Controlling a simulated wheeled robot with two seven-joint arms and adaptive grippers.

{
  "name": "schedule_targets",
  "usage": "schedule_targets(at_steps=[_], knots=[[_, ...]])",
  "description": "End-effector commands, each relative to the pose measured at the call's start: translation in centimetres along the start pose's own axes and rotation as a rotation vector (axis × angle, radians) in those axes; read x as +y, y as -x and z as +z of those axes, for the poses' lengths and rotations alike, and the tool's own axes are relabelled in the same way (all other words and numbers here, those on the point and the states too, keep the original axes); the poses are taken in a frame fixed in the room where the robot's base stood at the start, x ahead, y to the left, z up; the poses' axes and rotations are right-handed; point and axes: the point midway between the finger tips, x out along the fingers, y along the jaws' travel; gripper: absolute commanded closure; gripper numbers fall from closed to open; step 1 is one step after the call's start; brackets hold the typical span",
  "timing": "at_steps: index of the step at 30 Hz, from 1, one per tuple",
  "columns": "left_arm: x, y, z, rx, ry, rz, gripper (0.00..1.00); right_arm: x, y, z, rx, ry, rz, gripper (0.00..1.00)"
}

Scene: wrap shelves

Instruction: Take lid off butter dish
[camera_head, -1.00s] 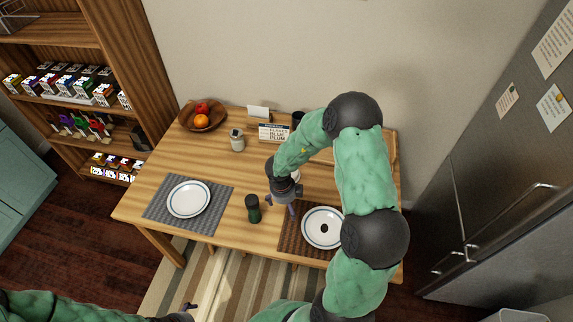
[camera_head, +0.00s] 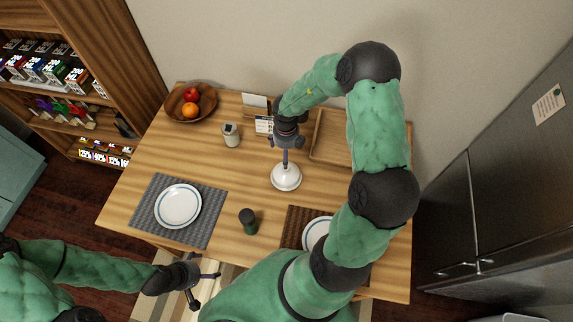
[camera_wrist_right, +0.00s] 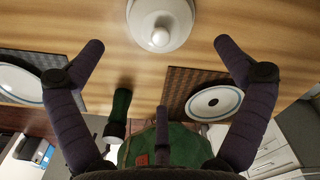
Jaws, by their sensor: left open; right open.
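The butter dish (camera_head: 286,180) is white and round with its domed lid on, standing on the wooden table right of centre. In the right wrist view the lid's round knob (camera_wrist_right: 160,38) shows at top centre, beyond and between the finger tips. My right gripper (camera_head: 285,158) is open and points down just behind and above the dish; nothing is between its fingers (camera_wrist_right: 158,46). I cannot tell whether it touches the lid. My left gripper (camera_head: 205,283) is open and empty, low in the head view off the table's front edge.
A dark green pepper mill (camera_head: 249,224) stands front left of the dish. Plates lie on a grey mat (camera_head: 150,212) and a brown mat (camera_head: 293,230). A fruit bowl (camera_head: 178,112), a jar (camera_head: 231,140) and a wooden tray (camera_head: 320,150) are further back.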

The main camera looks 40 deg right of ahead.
Motion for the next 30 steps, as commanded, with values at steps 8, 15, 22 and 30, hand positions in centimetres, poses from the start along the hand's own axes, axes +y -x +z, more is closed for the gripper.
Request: schedule_targets(at_steps=[8,15,22,30], knots=[[-0.5,-1.2,0.0,0.0,0.0,0.0,0.09,0.0,-4.2,-0.1,0.002,0.001,0.0,0.0],[-0.7,-1.9,-0.1,0.0,0.0,0.0,0.09,0.1,-6.2,-0.3,0.002,0.002,0.0,0.0],[-1.1,-3.1,-0.1,0.0,0.0,0.0,0.09,0.3,-9.4,-0.6,0.001,0.002,0.0,0.0],[-1.2,-3.3,-0.1,0.0,0.0,0.0,0.09,0.3,-10.3,-0.6,0.0,0.001,0.0,0.0]])
